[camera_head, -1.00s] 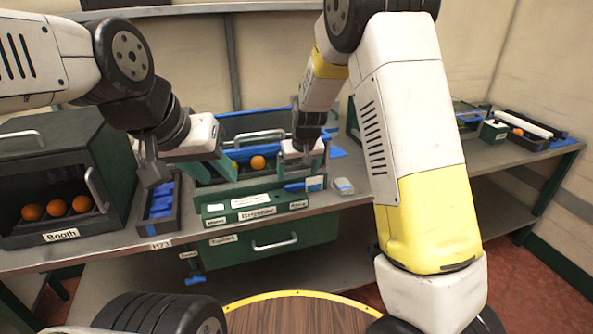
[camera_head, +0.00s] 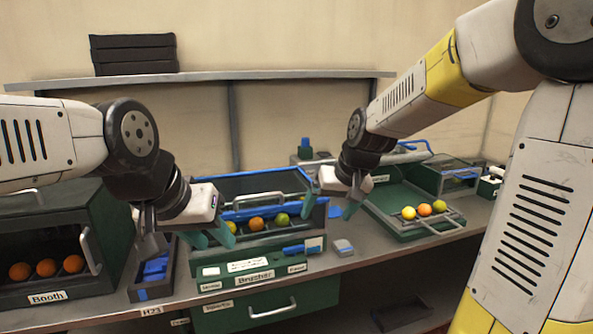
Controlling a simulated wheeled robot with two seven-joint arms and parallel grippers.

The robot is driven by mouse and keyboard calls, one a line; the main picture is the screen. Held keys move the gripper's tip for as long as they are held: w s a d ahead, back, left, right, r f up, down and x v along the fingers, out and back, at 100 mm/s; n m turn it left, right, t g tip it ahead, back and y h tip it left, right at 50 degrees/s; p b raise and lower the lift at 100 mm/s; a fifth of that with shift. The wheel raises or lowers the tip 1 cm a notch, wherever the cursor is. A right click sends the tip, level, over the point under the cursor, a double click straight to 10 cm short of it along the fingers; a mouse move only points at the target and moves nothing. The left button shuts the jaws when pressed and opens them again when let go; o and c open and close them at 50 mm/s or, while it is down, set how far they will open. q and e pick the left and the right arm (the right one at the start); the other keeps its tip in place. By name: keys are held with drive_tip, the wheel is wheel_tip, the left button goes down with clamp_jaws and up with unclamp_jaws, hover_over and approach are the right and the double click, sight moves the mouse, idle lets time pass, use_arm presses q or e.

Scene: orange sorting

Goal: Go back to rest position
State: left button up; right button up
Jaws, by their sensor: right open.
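My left gripper (camera_head: 213,238) is open and empty, with its teal fingers apart, in front of the left end of the central green machine labelled Brusher (camera_head: 255,275). My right gripper (camera_head: 331,208) is open and empty above the right side of that machine, its fingers pointing down. In the machine's trough lie a yellow-green fruit (camera_head: 231,226), an orange (camera_head: 256,223) and a green fruit (camera_head: 282,220). Neither gripper holds a fruit.
The dark Booth (camera_head: 46,298) with three oranges (camera_head: 46,267) stands at left, beside a bin of blue pieces (camera_head: 155,268). A shelf (camera_head: 210,76) runs behind.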

drive_tip(key=s+d+r, duration=0.2)
drive_tip(key=s+d, duration=0.1)
drive_tip(key=s, duration=0.6)
drive_tip(key=s+d+r+m+t, duration=0.1)
drive_tip(key=s+d+r, duration=0.2)
drive_tip(key=s, duration=0.7)
drive_tip(key=shift+d+r+h, duration=0.25)
drive_tip(key=shift+d+h, duration=0.05)
drive_tip(key=shift+h, duration=0.1)
drive_tip(key=shift+s, duration=0.1)
drive_tip(key=shift+c, duration=0.2)
